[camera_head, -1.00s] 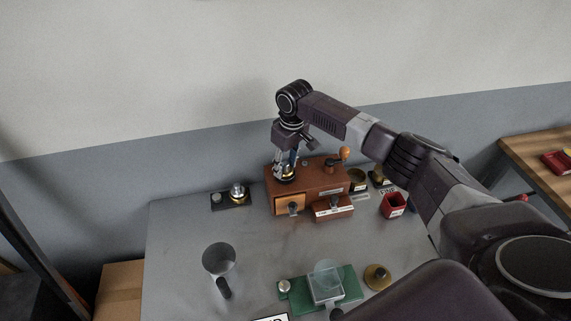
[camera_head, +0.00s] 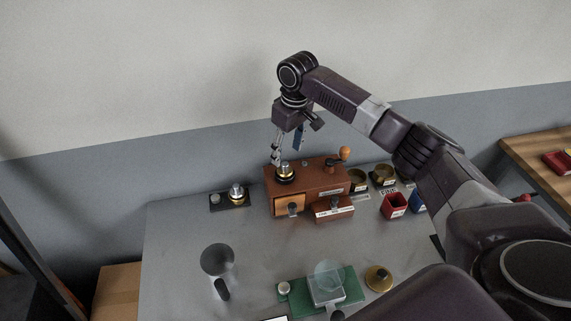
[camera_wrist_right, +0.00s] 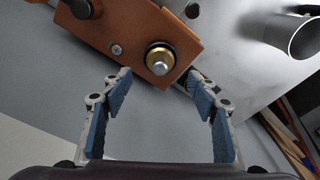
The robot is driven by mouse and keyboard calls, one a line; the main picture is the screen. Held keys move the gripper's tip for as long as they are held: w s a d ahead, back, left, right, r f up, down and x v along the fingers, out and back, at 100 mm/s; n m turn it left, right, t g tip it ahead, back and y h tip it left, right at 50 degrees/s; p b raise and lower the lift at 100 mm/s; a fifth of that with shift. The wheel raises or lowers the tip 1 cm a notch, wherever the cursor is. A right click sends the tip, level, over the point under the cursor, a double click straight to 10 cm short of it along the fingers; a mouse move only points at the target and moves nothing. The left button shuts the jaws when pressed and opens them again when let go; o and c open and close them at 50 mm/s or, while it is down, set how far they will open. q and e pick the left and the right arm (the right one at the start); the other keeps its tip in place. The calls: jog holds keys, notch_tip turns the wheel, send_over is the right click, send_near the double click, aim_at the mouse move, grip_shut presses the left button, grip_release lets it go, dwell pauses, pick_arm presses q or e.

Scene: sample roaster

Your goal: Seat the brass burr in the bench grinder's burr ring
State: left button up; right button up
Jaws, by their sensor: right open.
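The bench grinder (camera_head: 318,180) is a brown wooden box with an orange-knobbed crank, standing at the back of the grey table. The brass burr (camera_head: 285,168), a gold disc with a silver knob, sits upright in the dark burr ring (camera_head: 284,179) on the grinder's top left. In the right wrist view the burr (camera_wrist_right: 159,60) shows inside the dark ring, close ahead of the fingertips. My right gripper (camera_head: 287,151) is open and empty above the grinder, apart from the burr. In the right wrist view its blue-padded fingers (camera_wrist_right: 160,78) are spread wide. My left gripper is not in view.
A dark stand with a similar brass-and-silver piece (camera_head: 236,191) is left of the grinder. The middle table is clear.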

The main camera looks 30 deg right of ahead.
jog(key=r, duration=0.3)
jog(key=r+b, duration=0.1)
jog(key=r, duration=0.1)
jog(key=shift+s+d+r, duration=0.1)
jog(key=shift+s+r, duration=0.1)
jog(key=shift+s, duration=0.15)
